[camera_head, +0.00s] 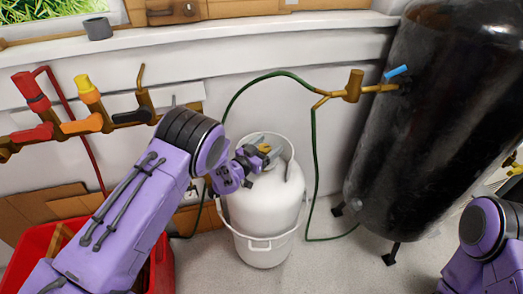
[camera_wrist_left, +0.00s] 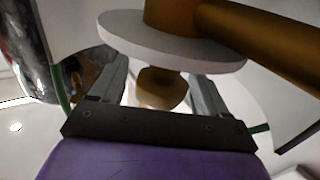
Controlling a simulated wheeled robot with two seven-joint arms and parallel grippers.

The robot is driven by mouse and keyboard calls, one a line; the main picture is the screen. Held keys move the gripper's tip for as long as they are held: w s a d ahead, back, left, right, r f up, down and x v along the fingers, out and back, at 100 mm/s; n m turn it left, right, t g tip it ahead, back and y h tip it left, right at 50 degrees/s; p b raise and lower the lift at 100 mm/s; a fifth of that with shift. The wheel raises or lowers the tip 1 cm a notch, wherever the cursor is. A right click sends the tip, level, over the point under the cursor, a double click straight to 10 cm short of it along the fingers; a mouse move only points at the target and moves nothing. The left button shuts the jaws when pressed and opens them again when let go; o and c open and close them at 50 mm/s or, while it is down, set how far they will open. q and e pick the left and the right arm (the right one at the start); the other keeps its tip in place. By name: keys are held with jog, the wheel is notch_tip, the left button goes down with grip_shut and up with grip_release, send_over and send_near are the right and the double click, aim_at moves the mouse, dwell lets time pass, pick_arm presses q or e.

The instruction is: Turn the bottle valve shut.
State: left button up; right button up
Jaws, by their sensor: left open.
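The white bottle (camera_head: 262,215) stands upright on the floor in the head view, with a raised collar around its top. A small brass valve (camera_head: 264,149) shows at the top, partly hidden by my left gripper (camera_head: 252,160). In the left wrist view, a brass knob-like part (camera_wrist_left: 160,88) sits below a pale disc (camera_wrist_left: 165,46), with a thick brass pipe (camera_wrist_left: 262,38) running off to the right. My left gripper's open fingers (camera_wrist_left: 158,95) stand on either side of the brass part. Contact cannot be made out. My right gripper is outside the view; only its arm shows.
A large black tank (camera_head: 425,130) on legs stands to the right. A green hose (camera_head: 314,160) hangs between the bottle and a brass fitting (camera_head: 352,86). Brass pipework with coloured valves (camera_head: 90,105) runs along the left wall. A red bin (camera_head: 30,245) is at lower left.

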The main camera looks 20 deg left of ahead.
pick_arm(q)
jog(key=v, duration=0.9)
jog(key=shift+s+a+b, duration=0.2)
jog(key=shift+s+b, duration=0.15)
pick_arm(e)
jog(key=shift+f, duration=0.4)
